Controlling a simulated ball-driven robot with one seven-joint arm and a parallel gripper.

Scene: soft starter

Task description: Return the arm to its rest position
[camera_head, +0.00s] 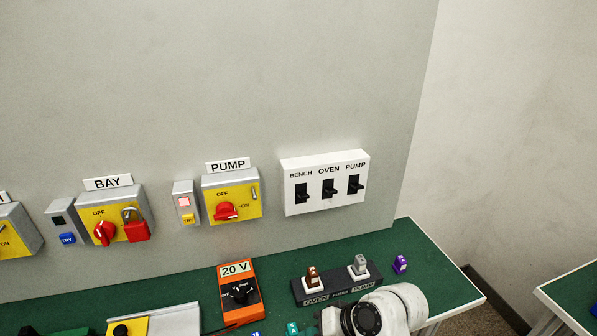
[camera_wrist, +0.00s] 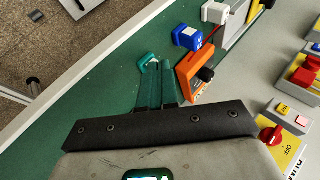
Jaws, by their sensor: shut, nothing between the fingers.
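My gripper (camera_wrist: 158,84) shows in the wrist view, its two fingers close together above the green bench (camera_wrist: 118,95) with nothing held between them.
An orange 20 V meter (camera_head: 240,291) stands on the bench, left of a dark fuse holder (camera_head: 336,285) labelled OVEN and PUMP. A purple piece (camera_head: 400,264) sits behind my arm. The wall carries the PUMP switch box (camera_head: 232,196) and a three-switch panel (camera_head: 325,182).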

